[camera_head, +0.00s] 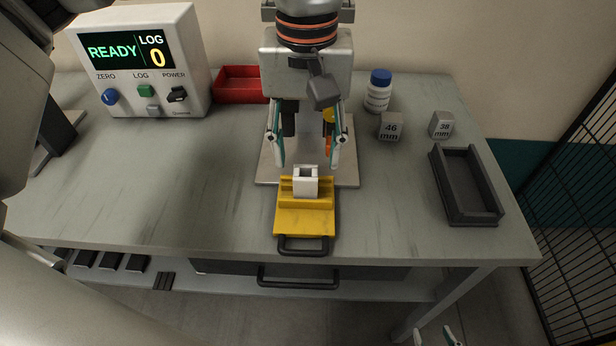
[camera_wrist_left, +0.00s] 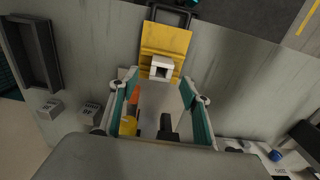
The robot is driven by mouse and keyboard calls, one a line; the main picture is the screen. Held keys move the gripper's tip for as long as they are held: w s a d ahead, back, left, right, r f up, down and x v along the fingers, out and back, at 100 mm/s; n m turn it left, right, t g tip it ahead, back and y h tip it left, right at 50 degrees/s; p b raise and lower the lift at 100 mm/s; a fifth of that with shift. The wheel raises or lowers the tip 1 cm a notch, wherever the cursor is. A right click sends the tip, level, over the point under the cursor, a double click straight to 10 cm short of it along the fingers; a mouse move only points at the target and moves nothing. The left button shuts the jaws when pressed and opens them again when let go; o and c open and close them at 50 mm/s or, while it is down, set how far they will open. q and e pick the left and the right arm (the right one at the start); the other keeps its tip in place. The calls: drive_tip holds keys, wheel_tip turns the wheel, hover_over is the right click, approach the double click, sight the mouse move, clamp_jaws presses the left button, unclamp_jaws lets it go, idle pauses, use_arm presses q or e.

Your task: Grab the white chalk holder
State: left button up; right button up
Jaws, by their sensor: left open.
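The white chalk holder (camera_head: 305,182) is a small white block with a square opening. It sits on the yellow sliding tray (camera_head: 304,222), which has a dark handle at its front. It also shows in the left wrist view (camera_wrist_left: 161,64), just beyond the fingertips. My left gripper (camera_head: 308,163) is open and empty behind the holder, fingers apart to either side of its line and not touching it; its fingers also show in the left wrist view (camera_wrist_left: 158,78). My right gripper (camera_head: 435,338) shows only its fingertips at the lower edge, apart, with nothing seen between them.
A grey base plate (camera_head: 348,176) lies under the left gripper, with dark and orange parts behind the fingers. A readout box (camera_head: 145,60), red bin (camera_head: 240,86), white bottle (camera_head: 378,92), 46 mm block (camera_head: 390,126), 38 mm block (camera_head: 441,124) and black tray (camera_head: 466,186) stand around.

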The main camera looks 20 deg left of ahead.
sight(305, 173)
use_arm(q)
wheel_tip(305, 173, down, 5)
drive_tip(key=shift+a+f, duration=0.1)
drive_tip(key=shift+f, duration=0.05)
drive_tip(key=c, duration=1.2)
